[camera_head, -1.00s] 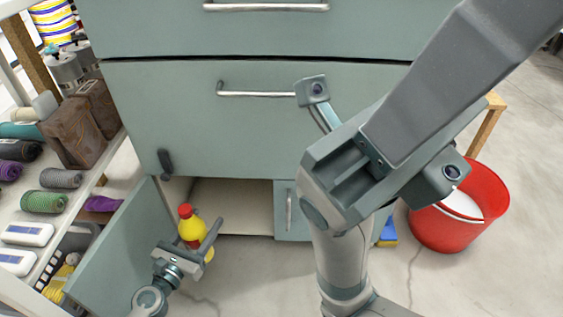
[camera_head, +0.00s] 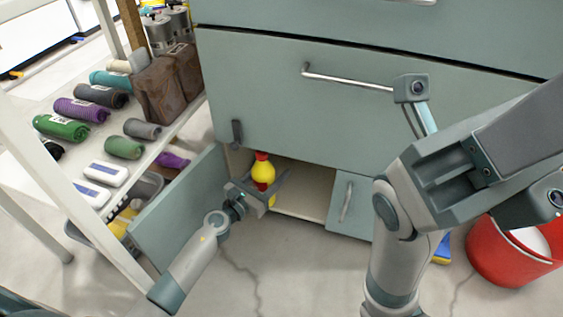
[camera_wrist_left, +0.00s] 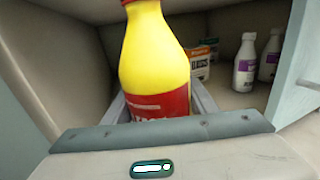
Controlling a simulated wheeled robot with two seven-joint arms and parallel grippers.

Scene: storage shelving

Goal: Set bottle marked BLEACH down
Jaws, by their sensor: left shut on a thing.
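The yellow bottle (camera_head: 263,171) with a red cap and red label is at the left side of the open lower cabinet compartment (camera_head: 301,205). My left gripper (camera_head: 266,192) is shut on it, with a finger on each side. In the left wrist view the bottle (camera_wrist_left: 155,65) stands nearly upright between the fingers. Its label lettering is partly cut off by the gripper, and its base is hidden, so I cannot tell whether it touches the compartment floor.
The left cabinet door (camera_head: 184,208) stands open beside my left arm; the right door (camera_head: 349,203) is shut. Inside the compartment, a box (camera_wrist_left: 200,62) and white bottles (camera_wrist_left: 245,62) stand further right. A shelf rack is at left, a red bucket (camera_head: 512,252) at right.

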